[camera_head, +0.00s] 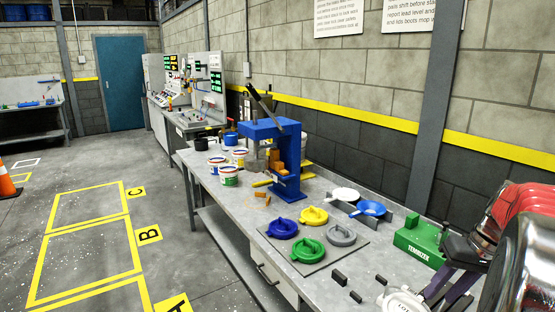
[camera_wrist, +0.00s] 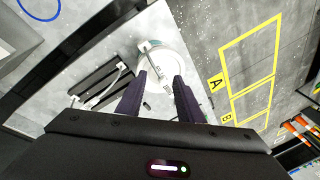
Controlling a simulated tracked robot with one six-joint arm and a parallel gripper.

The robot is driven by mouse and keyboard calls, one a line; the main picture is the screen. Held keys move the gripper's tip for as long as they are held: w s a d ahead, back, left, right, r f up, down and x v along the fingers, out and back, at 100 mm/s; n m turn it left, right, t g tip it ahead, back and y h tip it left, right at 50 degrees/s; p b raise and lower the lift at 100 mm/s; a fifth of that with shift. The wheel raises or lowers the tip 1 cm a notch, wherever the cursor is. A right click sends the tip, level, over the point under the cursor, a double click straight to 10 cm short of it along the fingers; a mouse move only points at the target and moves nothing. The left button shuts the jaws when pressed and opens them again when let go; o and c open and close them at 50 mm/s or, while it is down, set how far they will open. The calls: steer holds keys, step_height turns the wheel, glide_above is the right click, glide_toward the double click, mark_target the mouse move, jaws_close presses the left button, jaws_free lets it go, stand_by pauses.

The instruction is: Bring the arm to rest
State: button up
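My gripper (camera_wrist: 161,77) shows in the wrist view as two dark purple fingers standing apart with nothing held between them. In the head view my gripper (camera_head: 446,296) is at the lower right, low over the near end of the workbench (camera_head: 225,196), with my red and chrome arm links behind it. A white round thing with lettering (camera_head: 402,302) is beside the fingers, partly cut off by the frame. It also shows beyond the fingertips in the wrist view (camera_wrist: 176,66). I cannot tell how large the gap to it is.
A blue press (camera_head: 288,165) stands on the bench with several small pails beside it. Blue, green, yellow and grey lids (camera_head: 341,235) lie on a grey mat. A green Termozek box (camera_head: 418,240) is close to my arm. Yellow floor bays (camera_head: 85,255) are empty.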

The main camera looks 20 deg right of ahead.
steer(key=s+a+r+n+t, duration=0.1)
steer(key=s+a+n, duration=0.1)
steer(key=a, duration=1.5)
steer(key=s+a+r+n+t+h, duration=0.1)
steer(key=s+a+n, duration=0.1)
steer(key=a, duration=1.6)
steer(key=shift+a+n+t+h, duration=0.3)
steer(key=shift+a+t, duration=0.05)
steer(key=shift+t, duration=0.05)
